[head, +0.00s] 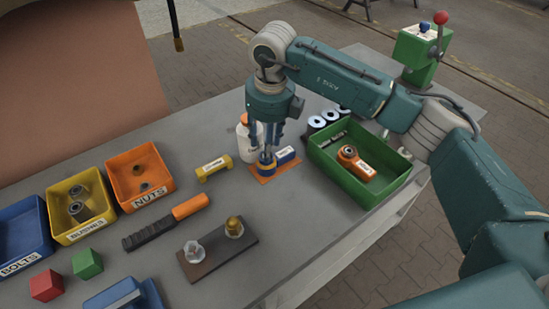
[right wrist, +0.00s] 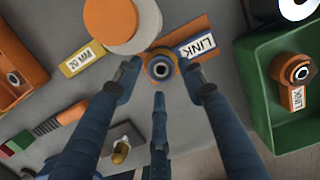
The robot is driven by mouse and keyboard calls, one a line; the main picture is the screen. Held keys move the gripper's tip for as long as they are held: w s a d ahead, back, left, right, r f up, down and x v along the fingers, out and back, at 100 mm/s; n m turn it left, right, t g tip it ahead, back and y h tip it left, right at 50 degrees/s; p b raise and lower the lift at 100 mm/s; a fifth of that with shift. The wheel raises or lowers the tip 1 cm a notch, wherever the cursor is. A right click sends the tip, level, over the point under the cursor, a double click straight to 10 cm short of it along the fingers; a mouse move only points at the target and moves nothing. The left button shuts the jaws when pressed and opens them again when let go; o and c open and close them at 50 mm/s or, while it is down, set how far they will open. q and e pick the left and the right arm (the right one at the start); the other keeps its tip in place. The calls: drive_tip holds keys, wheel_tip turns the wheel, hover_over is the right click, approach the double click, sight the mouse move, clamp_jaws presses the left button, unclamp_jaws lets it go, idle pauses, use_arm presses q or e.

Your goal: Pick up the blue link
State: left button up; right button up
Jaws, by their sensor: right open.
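The blue link (head: 285,155) lies on an orange mat (head: 262,176) on the grey table. The right wrist view shows its white LINK label (right wrist: 196,48) and its round eye (right wrist: 160,67). My right gripper (head: 266,157) points down over the eye end. Its three fingers (right wrist: 162,78) are spread open around the eye; I cannot tell whether they touch it. The fingers hide part of the link in the head view. An orange link (head: 365,168) lies in the green tray (head: 325,165). My left gripper is not in view.
A white bottle with an orange cap (head: 249,138) stands close behind the gripper. A yellow piece (head: 213,168) lies to the left.

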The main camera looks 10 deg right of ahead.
sight(276, 160)
wheel_tip(276, 160, down, 4)
drive_tip(key=shift+f+p, duration=0.1)
drive_tip(key=shift+p, duration=0.55)
clamp_jaws()
drive_tip(key=shift+w+r, duration=0.1)
drive_tip(key=shift+r, duration=0.15)
